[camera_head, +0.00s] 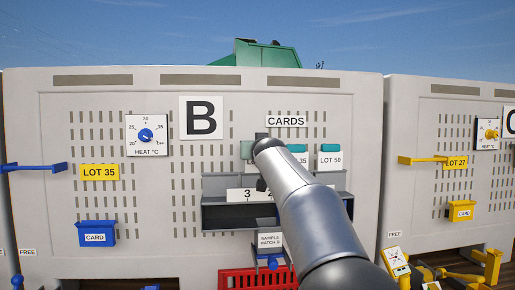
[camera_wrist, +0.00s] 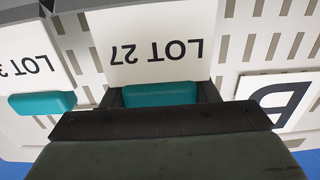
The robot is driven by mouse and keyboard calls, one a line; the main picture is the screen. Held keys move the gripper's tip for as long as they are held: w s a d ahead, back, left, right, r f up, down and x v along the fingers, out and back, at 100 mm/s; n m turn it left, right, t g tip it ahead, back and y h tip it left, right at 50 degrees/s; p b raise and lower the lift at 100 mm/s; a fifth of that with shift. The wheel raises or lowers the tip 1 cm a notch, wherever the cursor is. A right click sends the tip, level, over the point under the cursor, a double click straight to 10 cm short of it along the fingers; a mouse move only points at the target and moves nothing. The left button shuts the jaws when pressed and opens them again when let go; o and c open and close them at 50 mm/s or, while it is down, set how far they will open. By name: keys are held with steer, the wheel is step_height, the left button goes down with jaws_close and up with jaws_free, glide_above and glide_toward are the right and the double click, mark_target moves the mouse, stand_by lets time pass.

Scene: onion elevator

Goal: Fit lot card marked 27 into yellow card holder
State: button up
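The white lot card marked 27 (camera_wrist: 155,45) shows upside down in the wrist view, with a teal grip tab (camera_wrist: 160,93). My gripper (camera_wrist: 160,100) has one dark finger against each side of this tab, with no clear gap. In the head view my gripper (camera_head: 262,140) is at the card row under the CARDS sign, and my arm hides most of this card. Whether the card still touches its rack cannot be told. The yellow card holder (camera_head: 460,210), labelled CARD, is on the right-hand cabinet below a yellow LOT 27 sign (camera_head: 455,162).
Lot cards 35 (camera_head: 298,160) and 50 (camera_head: 330,160) stand right of my gripper. A grey shelf (camera_head: 215,188) juts out below. A blue card holder (camera_head: 96,234) is at left. A yellow bar (camera_head: 420,160) projects above the yellow holder.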

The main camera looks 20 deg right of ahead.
mark_target(256, 116)
steer(key=shift+r+p, duration=2.95)
steer(key=shift+r, duration=1.55)
